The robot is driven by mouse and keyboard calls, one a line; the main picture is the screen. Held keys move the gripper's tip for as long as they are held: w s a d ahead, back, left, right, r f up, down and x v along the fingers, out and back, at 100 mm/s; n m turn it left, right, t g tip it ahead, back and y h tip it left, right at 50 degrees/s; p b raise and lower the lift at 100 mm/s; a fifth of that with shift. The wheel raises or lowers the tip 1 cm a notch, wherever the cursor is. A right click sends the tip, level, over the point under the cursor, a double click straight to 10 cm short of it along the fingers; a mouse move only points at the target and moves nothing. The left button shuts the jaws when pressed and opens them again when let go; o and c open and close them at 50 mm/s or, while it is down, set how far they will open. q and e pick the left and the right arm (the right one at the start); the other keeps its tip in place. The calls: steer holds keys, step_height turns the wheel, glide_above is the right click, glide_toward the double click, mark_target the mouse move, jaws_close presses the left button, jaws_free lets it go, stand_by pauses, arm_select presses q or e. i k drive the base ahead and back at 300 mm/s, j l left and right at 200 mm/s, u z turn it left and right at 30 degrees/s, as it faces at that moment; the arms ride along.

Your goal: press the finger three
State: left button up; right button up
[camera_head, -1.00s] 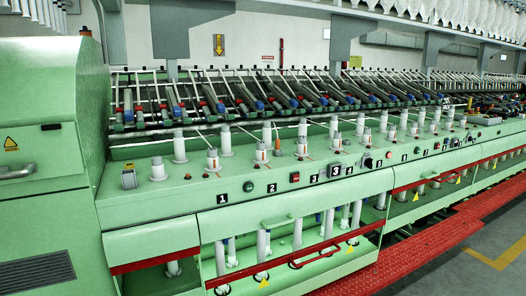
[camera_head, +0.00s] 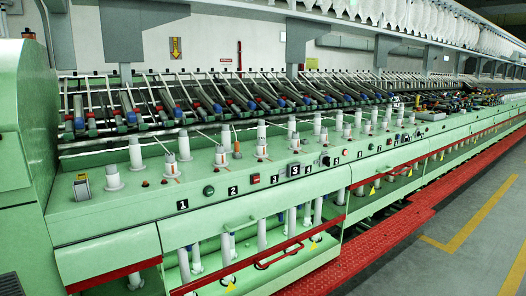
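A long pale green spinning machine (camera_head: 105,215) fills the view. Black number plates run along its front rail: plate 1 (camera_head: 182,205), plate 2 (camera_head: 232,190) and a small plate that looks like 3 (camera_head: 274,180). Just right of that is a larger raised dark square (camera_head: 294,170) with a white character, 3 or S; it is too small to tell. A dark green button (camera_head: 209,190) sits between plates 1 and 2. A red button (camera_head: 255,179) sits between plates 2 and 3. Neither of my grippers is in view.
White spindles (camera_head: 135,153) stand on the rail's top. A red bar (camera_head: 245,262) runs along the lower front panel. A red floor grating (camera_head: 370,245) lies along the machine. Grey floor with a yellow line (camera_head: 460,240) is open at the right.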

mark_target(281, 215)
steer(key=i+l+u, duration=0.45)
steer(key=i+l, duration=0.2)
steer(key=i, duration=0.3)
steer(key=i+l+u, duration=0.4)
steer(key=i+l, duration=0.45)
steer(key=l, duration=0.1)
